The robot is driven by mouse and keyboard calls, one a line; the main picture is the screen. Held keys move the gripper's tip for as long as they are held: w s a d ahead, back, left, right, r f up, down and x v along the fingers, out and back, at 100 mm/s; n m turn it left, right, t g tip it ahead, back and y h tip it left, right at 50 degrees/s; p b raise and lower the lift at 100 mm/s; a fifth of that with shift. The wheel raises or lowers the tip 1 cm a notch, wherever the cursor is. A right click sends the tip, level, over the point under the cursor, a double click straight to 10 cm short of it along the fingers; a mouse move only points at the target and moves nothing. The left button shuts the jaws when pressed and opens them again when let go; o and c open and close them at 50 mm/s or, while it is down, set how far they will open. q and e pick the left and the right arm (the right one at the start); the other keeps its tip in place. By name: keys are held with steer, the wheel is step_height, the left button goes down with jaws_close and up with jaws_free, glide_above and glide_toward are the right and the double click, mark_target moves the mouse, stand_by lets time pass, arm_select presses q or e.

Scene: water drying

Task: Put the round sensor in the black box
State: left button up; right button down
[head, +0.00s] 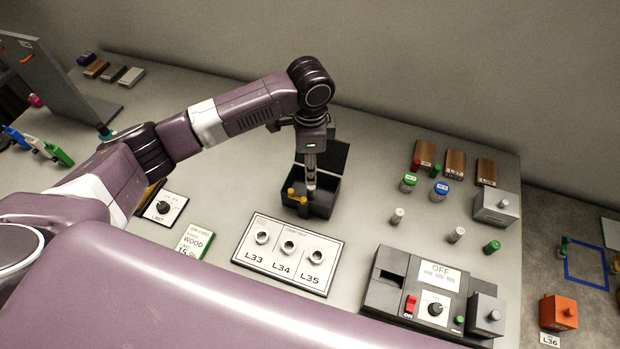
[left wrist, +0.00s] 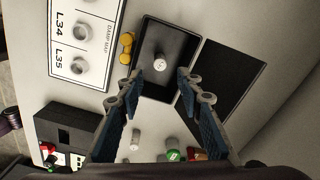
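The black box (head: 322,206) stands open in the middle of the table, its lid (head: 333,157) tipped back. My left gripper (head: 311,187) points down over it. In the left wrist view, the fingers of that gripper (left wrist: 158,82) are spread apart with nothing between their tips. A small white round piece, seemingly the round sensor (left wrist: 160,63), lies inside the box (left wrist: 182,46), beyond the fingertips and apart from them. In the head view the gripper and box wall hide it. My right gripper is in neither view.
A yellow catch (head: 296,195) is at the box's front. A white panel with round sockets (head: 288,255) lies in front. A dark device marked OFF (head: 388,295) is at front right.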

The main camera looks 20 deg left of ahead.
arm_select(q)
steer(key=shift+r, duration=2.4)
